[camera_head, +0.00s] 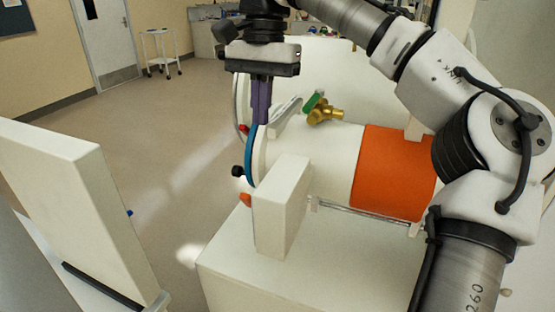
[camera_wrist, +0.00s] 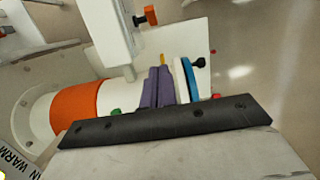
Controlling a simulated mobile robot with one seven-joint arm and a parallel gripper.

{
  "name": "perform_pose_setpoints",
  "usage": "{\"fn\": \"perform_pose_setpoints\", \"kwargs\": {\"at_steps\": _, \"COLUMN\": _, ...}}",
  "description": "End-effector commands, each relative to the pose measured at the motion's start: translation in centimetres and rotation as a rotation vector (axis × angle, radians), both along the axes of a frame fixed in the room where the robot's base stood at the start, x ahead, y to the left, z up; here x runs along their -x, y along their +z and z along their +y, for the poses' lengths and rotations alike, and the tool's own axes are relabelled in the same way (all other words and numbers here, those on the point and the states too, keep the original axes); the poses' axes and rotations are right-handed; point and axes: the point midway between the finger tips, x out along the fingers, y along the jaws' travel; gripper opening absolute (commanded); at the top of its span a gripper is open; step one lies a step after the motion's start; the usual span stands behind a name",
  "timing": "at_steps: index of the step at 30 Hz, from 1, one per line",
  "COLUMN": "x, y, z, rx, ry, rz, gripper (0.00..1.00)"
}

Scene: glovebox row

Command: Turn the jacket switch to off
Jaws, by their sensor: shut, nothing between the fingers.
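No part is clearly marked as the jacket switch. An orange jacket (camera_head: 393,172) wraps a white horizontal cylinder; the wrist view also shows it (camera_wrist: 75,108). A white box (camera_head: 283,207) stands in front of the cylinder, with a small red part (camera_head: 245,199) at its left. In the wrist view an orange knob with a black base (camera_wrist: 147,16) sticks out from a white housing (camera_wrist: 112,35); I cannot tell whether it is the same part. My gripper (camera_head: 259,120) is shut and empty, its purple fingers (camera_wrist: 158,72) pointing down by the cylinder's blue-rimmed end.
A blue ring (camera_head: 250,155) with a black knob (camera_head: 238,171) is at the cylinder's left end. A brass valve with a green handle (camera_head: 325,112) sits on top. A white panel (camera_head: 75,200) stands at left. Floor between is clear.

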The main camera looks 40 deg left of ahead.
Motion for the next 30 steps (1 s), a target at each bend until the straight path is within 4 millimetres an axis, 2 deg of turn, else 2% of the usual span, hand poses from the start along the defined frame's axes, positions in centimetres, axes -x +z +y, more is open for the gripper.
{"fn": "perform_pose_setpoints", "kwargs": {"at_steps": 4, "x": 0.1, "y": -0.2, "z": 0.0, "rx": -0.001, "ry": 0.002, "rz": -0.001, "gripper": 0.0}}
{"fn": "perform_pose_setpoints", "kwargs": {"at_steps": 8, "x": 0.2, "y": -1.3, "z": 0.0, "rx": -0.001, "ry": 0.002, "rz": -0.001, "gripper": 0.0}}
{"fn": "perform_pose_setpoints", "kwargs": {"at_steps": 14, "x": 0.5, "y": -3.9, "z": -0.1, "rx": -0.001, "ry": 0.005, "rz": 0.005, "gripper": 0.0}}
{"fn": "perform_pose_setpoints", "kwargs": {"at_steps": 24, "x": 1.6, "y": -9.8, "z": -0.3, "rx": -0.001, "ry": 0.006, "rz": 0.004, "gripper": 0.0}}
{"fn": "perform_pose_setpoints", "kwargs": {"at_steps": 30, "x": 3.7, "y": -11.0, "z": -0.9, "rx": -0.002, "ry": 0.004, "rz": -0.002, "gripper": 0.0}}
